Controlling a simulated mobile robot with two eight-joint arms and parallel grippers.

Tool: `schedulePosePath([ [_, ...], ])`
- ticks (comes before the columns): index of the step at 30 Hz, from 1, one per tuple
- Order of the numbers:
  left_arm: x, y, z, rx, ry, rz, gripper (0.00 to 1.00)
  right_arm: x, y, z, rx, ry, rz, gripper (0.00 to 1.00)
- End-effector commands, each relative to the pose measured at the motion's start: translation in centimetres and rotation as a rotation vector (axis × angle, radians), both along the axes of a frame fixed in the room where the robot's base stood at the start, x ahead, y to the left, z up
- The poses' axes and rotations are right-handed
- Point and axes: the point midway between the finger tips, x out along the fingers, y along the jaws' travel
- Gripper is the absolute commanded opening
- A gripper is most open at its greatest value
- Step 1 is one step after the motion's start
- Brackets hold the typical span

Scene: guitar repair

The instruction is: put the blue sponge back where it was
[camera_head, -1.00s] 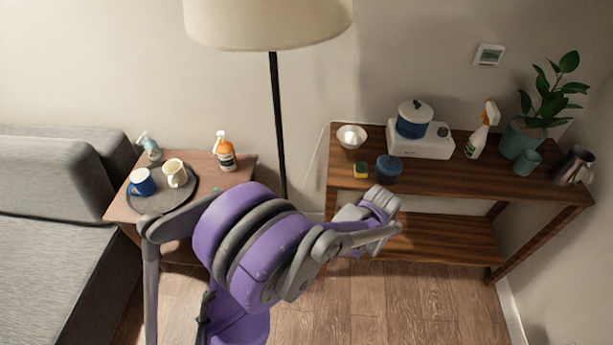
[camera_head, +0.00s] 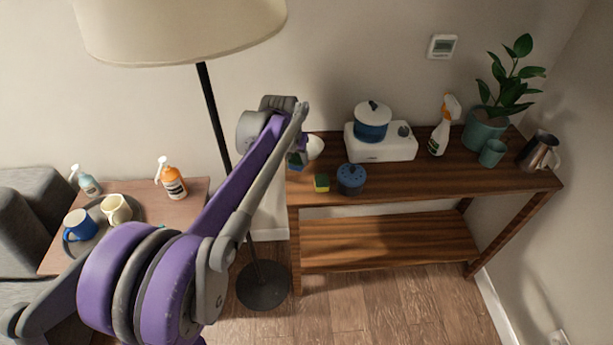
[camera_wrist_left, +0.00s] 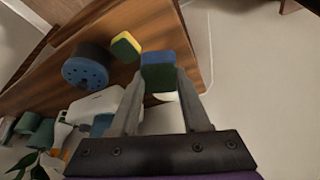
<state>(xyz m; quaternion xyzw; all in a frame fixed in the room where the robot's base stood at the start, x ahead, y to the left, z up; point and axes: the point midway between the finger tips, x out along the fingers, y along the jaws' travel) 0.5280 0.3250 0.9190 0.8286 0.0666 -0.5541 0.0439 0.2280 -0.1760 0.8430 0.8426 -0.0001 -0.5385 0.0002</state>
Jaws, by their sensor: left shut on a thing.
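The blue sponge (camera_head: 296,161) has a green layer and shows partly behind my left forearm, at the left end of the shelf's top. In the left wrist view, the blue sponge (camera_wrist_left: 159,76) sits between the two fingertips of my left gripper (camera_wrist_left: 160,86), which is shut on it. I cannot tell whether the sponge touches the shelf top. A yellow and green sponge (camera_head: 321,183) lies on the shelf top just right of it, apart from it; it also shows in the left wrist view (camera_wrist_left: 126,46). My right gripper is not in view.
A white bowl (camera_head: 315,147) is close behind the held sponge. A white cooker, a spray bottle (camera_head: 440,130) and a plant stand farther right. A lamp pole (camera_head: 213,115) is to the left.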

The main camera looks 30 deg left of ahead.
Motion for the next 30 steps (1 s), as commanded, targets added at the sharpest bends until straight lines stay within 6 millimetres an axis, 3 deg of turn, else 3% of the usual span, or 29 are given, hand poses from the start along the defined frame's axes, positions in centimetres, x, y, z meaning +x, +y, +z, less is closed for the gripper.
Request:
schedulePosePath([
  [4, 0.0, 0.1, -1.0, 0.001, 0.000, 0.001, 0.00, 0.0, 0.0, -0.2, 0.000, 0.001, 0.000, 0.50],
  [12, 0.0, 0.1, -5.6, 0.001, 0.000, 0.000, 0.00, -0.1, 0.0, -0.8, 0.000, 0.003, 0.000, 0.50],
  [17, 0.0, 0.1, -6.8, 0.001, 0.000, 0.000, 0.00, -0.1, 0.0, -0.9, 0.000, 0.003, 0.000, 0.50],
  [23, 0.0, 0.1, -9.5, 0.001, 0.000, 0.000, 0.00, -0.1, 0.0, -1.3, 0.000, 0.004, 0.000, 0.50],
  [30, 0.0, 0.1, -9.9, 0.001, 0.000, 0.000, 0.00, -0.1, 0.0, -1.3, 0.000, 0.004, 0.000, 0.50],
])
